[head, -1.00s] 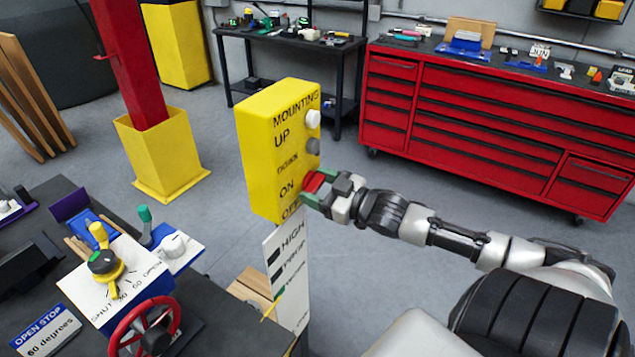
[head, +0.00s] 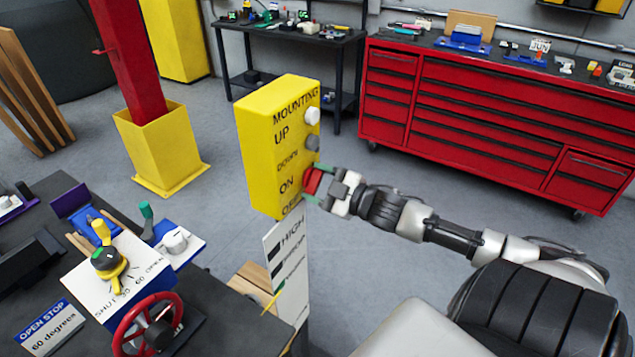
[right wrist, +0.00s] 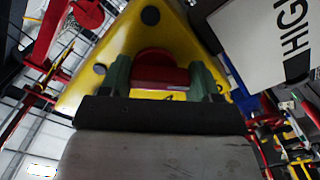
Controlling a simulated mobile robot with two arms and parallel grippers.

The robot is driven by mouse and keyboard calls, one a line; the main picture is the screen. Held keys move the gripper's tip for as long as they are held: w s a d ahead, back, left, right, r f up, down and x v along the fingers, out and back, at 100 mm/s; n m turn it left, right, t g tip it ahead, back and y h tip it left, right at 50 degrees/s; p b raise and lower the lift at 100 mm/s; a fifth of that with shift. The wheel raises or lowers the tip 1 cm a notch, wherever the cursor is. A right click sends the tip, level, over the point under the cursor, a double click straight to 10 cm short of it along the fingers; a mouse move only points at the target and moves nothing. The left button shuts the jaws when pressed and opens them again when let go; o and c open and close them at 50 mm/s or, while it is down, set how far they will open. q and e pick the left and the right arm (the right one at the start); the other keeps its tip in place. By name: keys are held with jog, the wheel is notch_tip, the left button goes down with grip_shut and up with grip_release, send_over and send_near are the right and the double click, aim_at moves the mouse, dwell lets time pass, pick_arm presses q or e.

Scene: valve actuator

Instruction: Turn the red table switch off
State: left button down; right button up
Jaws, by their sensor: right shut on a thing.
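The red table switch (head: 312,182) is a red knob low on the side of a yellow control box (head: 258,160), beside the words ON and OFF. My right gripper (head: 319,184) is at the switch, shut on it. In the right wrist view, the red switch (right wrist: 160,72) sits between the two green fingertips of my right gripper (right wrist: 162,82), against the yellow face. The fingers hide part of the knob. My left gripper is not in view.
A white button (head: 312,116) and a grey button (head: 313,143) sit above the switch. A white label panel (head: 288,270) stands below the box. A dark table with a red handwheel (head: 148,328) is at lower left. Open floor lies toward the red tool cabinet (head: 490,130).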

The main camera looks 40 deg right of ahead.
jog(key=o, duration=0.9)
jog(key=shift+s, duration=0.1)
jog(key=shift+s+d+f, duration=0.15)
jog(key=shift+s+f, duration=0.05)
jog(key=shift+s, duration=0.3)
jog(key=shift+b+v, duration=0.75)
jog(key=shift+v, duration=4.05)
jog(key=shift+r, duration=0.15)
